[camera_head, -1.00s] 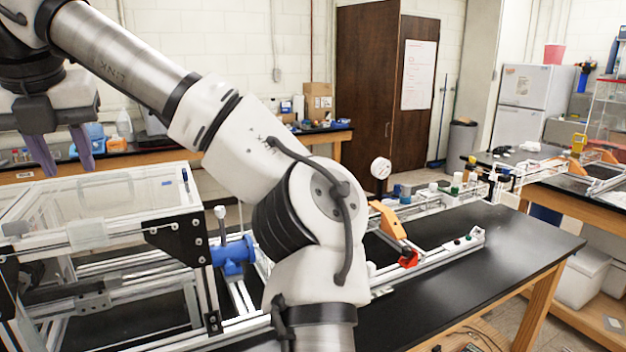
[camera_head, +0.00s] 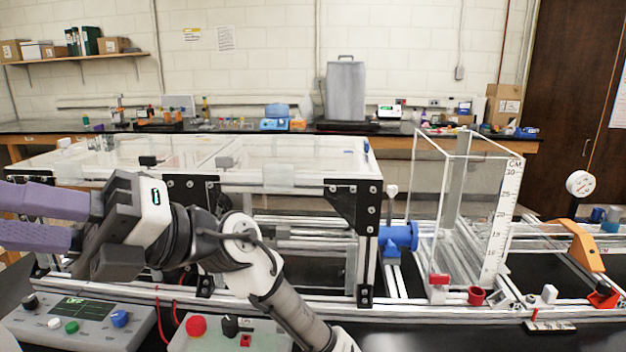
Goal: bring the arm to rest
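My gripper (camera_head: 14,217) is at the left edge of the head view, pointing left, with its two purple fingers spread apart. The fingertips run to the picture edge, and I see nothing held between them. My arm (camera_head: 247,252) is folded low in front of the extrusion frame (camera_head: 284,182), rising from the bottom centre and bending left to the gripper. The gripper and wrist hide part of the frame's left side. Whether they touch it I cannot tell.
A grey control box (camera_head: 85,318) and a second box with a red button (camera_head: 196,326) sit below the arm on the black bench. A clear tank (camera_head: 455,200) with a scale stands right of the frame, near a blue fitting (camera_head: 399,238). The wall bench is beyond.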

